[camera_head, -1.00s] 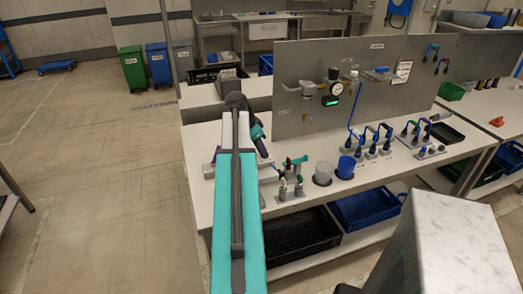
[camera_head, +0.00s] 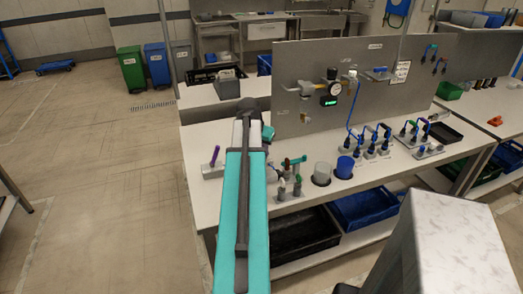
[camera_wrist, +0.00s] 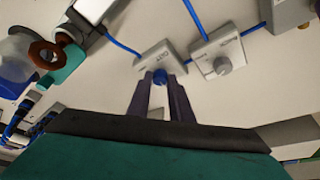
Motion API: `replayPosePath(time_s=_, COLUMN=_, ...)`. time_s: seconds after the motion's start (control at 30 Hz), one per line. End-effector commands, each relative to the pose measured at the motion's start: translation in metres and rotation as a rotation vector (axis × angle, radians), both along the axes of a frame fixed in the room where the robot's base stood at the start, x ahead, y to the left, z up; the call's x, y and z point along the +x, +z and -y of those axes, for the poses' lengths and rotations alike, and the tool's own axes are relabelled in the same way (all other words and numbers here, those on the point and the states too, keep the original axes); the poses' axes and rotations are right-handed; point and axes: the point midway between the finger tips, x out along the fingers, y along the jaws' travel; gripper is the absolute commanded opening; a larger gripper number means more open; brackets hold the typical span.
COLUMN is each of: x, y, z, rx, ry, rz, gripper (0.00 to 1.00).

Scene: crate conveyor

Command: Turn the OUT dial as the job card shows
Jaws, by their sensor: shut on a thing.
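In the wrist view the OUT dial is a small blue knob (camera_wrist: 159,75) on a light grey box (camera_wrist: 158,58) marked OUT. My gripper (camera_wrist: 161,84) has its two dark fingertips on either side of the knob and is shut on it. The fingers hide part of the knob, and its pointer cannot be read. In the head view my own arm hides the gripper and the OUT dial. A white printed card (camera_head: 402,71) hangs on the grey panel; its text is too small to read, and I cannot tell if it is the job card.
A second grey box (camera_wrist: 217,54) with a grey knob stands just right of the OUT box. Blue tubes run between the boxes. A teal part with a brown ring (camera_wrist: 44,55) lies at upper left. On the bench, grey (camera_head: 322,174) and blue (camera_head: 345,167) cups stand right of my arm.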

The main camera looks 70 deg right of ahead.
Motion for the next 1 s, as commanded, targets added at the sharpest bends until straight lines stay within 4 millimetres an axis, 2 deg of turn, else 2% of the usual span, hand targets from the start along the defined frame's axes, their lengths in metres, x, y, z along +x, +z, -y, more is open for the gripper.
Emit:
replayPosePath(time_s=0.4, x=0.0018, y=0.0018, z=0.0018, rx=-0.006, ry=0.010, rz=0.004, gripper=0.00)
replayPosePath(time_s=0.43, x=0.0018, y=0.0018, z=0.0018, rx=-0.006, ry=0.010, rz=0.004, gripper=0.24)
replayPosePath(time_s=0.5, x=0.0017, y=0.0015, z=0.0016, rx=-0.005, ry=0.010, rz=0.003, gripper=0.36)
replayPosePath(time_s=0.53, x=0.0015, y=0.0014, z=0.0014, rx=-0.005, ry=0.009, rz=0.003, gripper=0.38)
replayPosePath(time_s=1.0, x=0.0007, y=0.0045, z=-0.0011, rx=-0.003, ry=0.007, rz=0.001, gripper=0.38)
